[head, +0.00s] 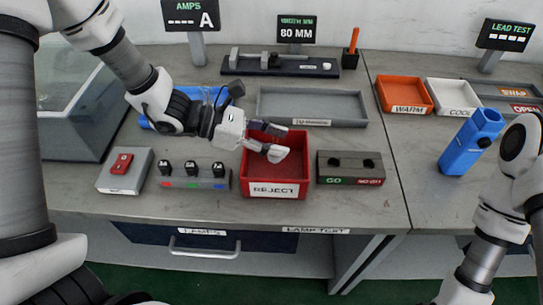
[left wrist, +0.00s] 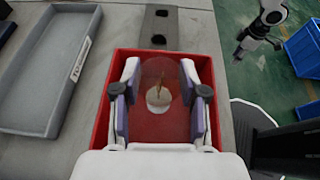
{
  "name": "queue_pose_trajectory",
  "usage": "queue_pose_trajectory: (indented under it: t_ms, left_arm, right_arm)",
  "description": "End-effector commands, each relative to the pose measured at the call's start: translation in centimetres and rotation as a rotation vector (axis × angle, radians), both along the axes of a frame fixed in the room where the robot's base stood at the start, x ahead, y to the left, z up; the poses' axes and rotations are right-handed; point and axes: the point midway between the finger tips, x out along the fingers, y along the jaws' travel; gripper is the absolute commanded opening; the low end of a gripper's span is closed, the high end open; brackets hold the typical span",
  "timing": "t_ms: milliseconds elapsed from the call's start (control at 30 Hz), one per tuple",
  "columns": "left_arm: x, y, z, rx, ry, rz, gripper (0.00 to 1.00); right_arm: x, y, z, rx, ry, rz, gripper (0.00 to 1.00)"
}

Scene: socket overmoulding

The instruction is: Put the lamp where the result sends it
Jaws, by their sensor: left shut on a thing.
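My left gripper (head: 279,142) is over the red REJECT bin (head: 274,193). In the left wrist view my left gripper (left wrist: 158,100) is shut on a clear lamp (left wrist: 158,72) with a pale base, with the red bin (left wrist: 118,60) around and beneath it. The lamp cannot be made out in the head view. The AMPS display (head: 191,15) shows dashes and an A. Part of my right arm is at the right of the head view. What looks like my right gripper (left wrist: 260,42) is small in the left wrist view, too small to read.
A GO/NO-GO block (head: 350,168) stands right of the bin, a block with several black knobs (head: 193,182) left of it. A grey tray (head: 312,105) lies behind. WARM (head: 404,110) and COOL (head: 458,111) trays and a blue tool (head: 470,140) are at right.

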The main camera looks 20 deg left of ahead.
Motion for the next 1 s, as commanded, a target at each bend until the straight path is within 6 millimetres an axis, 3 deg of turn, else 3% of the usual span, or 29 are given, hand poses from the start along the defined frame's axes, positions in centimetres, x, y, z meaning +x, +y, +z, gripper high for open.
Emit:
queue_pose_trajectory:
  t_ms: [200,600,633,700,1000]
  left_arm:
    - [0.0,0.0,-3.9,0.000,0.002,0.000,0.16]
    - [0.0,0.0,-4.7,0.001,-0.002,0.001,0.16]
    - [0.0,0.0,-4.6,0.001,-0.002,0.001,0.46]
    - [0.0,0.0,-4.5,0.001,-0.002,0.001,0.68]
    - [0.0,0.0,-4.4,0.000,-0.001,0.001,0.68]
  right_arm:
    - [0.0,0.0,-0.4,0.000,0.000,0.000,0.40]
    - [0.0,0.0,-0.9,0.000,0.000,0.000,0.40]
    - [0.0,0.0,-0.9,0.000,0.000,0.000,0.40]
    - [0.0,0.0,-0.8,0.000,0.000,0.000,0.40]
    - [0.0,0.0,-0.7,0.000,0.000,0.000,0.40]
